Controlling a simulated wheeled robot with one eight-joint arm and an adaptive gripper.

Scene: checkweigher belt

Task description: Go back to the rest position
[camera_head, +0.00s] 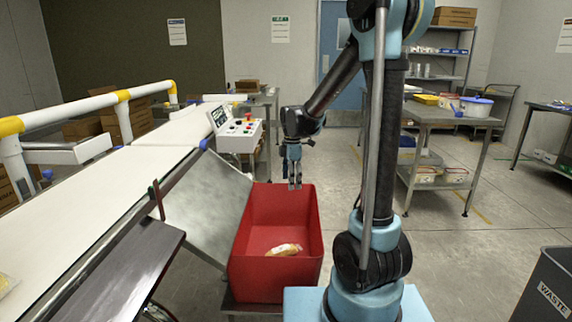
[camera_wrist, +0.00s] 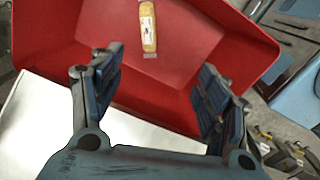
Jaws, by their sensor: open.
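My gripper (camera_head: 294,182) hangs pointing down over the red bin in the head view. In the wrist view my gripper (camera_wrist: 152,88) is open, with its two fingers wide apart and nothing between them. The red bin (camera_head: 268,278) stands beside the conveyor, and its inside fills much of the wrist view (camera_wrist: 185,75). A yellow pack with a white label (camera_head: 284,249) lies on the bin floor. It also shows in the wrist view (camera_wrist: 148,27), beyond the fingertips and apart from them.
A grey metal chute (camera_head: 205,205) slopes from the conveyor belt (camera_head: 90,200) to the bin. A control box (camera_head: 238,130) stands behind it. A steel table (camera_head: 450,118) is at the right back. A waste bin (camera_head: 545,285) stands at the front right. The floor between is clear.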

